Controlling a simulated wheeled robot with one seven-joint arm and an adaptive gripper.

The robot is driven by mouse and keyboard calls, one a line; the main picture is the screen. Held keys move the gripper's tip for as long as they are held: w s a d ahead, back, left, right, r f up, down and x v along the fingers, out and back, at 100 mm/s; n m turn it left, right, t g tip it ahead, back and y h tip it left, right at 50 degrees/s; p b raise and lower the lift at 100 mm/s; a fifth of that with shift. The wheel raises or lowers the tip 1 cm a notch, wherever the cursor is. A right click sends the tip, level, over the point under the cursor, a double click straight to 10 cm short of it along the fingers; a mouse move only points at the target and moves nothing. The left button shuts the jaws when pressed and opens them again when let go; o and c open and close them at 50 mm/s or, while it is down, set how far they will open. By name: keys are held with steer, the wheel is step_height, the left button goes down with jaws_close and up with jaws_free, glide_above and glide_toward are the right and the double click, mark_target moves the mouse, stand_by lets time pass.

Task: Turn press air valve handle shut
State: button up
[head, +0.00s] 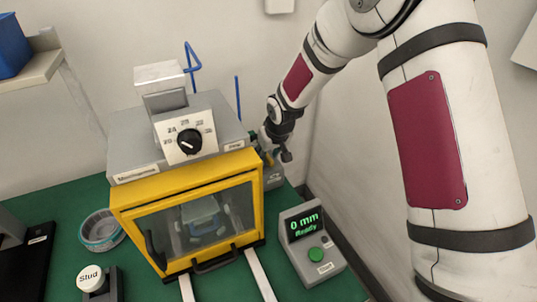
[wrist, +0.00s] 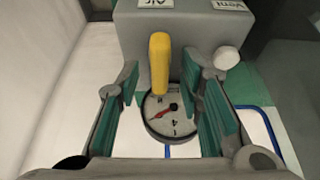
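The yellow valve handle (wrist: 159,62) is on a grey block (wrist: 190,35) in the wrist view, in line with the label "Air" (wrist: 152,3). A second label (wrist: 232,5), apparently "Vent", is to the right. My gripper (wrist: 160,82) is open, with one green-padded finger on each side of the handle. Gaps show between the handle and both fingers. A round gauge (wrist: 170,114) with a red needle lies below the handle. In the head view my gripper (head: 278,152) is at the right side of the press (head: 190,200), and the handle is hard to make out there.
A control box (head: 312,245) reading "0 mm Ready" stands right of the press. A white knob (wrist: 227,60) sticks out right of the handle. The wall is close behind.

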jaws_close()
steer(key=shift+n, duration=0.3)
steer(key=shift+w+d+f+n+y+b, duration=0.15)
steer(key=shift+n+y+b, duration=0.3)
steer(key=shift+n, duration=0.45)
steer(key=n+g, duration=0.1)
steer(key=n, duration=0.1)
steer(key=n+g+y+b, duration=0.1)
steer(key=n, duration=0.2)
steer(key=shift+b, duration=0.3)
steer(key=n+g+b, duration=0.1)
steer(key=n, duration=0.1)
steer(key=n+y+b, duration=0.1)
steer(key=n, duration=0.1)
steer(key=shift+w+n+g, duration=0.2)
steer(key=shift+n+g, duration=0.2)
steer(key=shift+n+g+b, duration=0.7)
steer(key=shift+n+b, duration=0.35)
steer(key=shift+n, duration=0.75)
steer(key=shift+h, duration=0.25)
